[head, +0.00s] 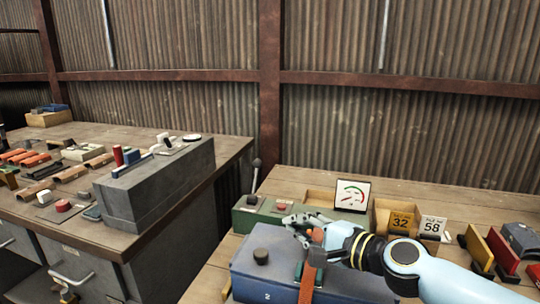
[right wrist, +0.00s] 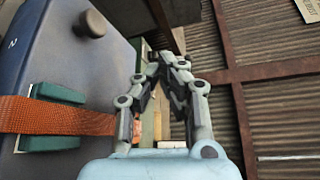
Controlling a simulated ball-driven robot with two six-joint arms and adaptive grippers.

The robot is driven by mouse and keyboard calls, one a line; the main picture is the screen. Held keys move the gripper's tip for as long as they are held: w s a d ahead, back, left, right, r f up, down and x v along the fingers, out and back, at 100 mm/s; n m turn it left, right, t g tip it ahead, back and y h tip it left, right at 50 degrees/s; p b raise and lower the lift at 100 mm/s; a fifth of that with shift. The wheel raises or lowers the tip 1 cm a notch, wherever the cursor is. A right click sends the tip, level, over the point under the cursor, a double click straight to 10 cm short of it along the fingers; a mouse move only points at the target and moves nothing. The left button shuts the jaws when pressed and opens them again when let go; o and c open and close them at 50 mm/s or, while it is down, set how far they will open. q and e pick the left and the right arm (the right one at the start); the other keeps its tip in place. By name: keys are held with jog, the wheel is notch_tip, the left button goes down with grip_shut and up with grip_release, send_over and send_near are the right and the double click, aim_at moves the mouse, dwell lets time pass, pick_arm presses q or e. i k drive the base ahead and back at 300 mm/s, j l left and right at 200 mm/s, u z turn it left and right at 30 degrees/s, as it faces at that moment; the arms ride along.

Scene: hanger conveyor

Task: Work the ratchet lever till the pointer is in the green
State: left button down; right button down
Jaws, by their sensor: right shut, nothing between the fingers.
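A small dial gauge (head: 352,195) with a white face and a coloured arc partly green stands at the back of the right bench; its pointer is too small to read surely. A lever with a dark knob (head: 256,163) rises upright from the left end of a green box (head: 258,217). My right gripper (head: 297,221) is shut and empty, in front of the green box and above the far side of a blue case; it also shows in the right wrist view (right wrist: 170,65). The lever is apart from its fingers. My left gripper is not in view.
The blue case (head: 262,280) has a black knob and an orange strap (head: 308,280) over it, close under my right arm. Number cards 32 (head: 401,221) and 58 (head: 432,228) stand to the right. A grey block (head: 160,187) sits on the left bench.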

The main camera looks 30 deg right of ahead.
aim_at(252, 199)
jog(key=i+l, duration=0.7)
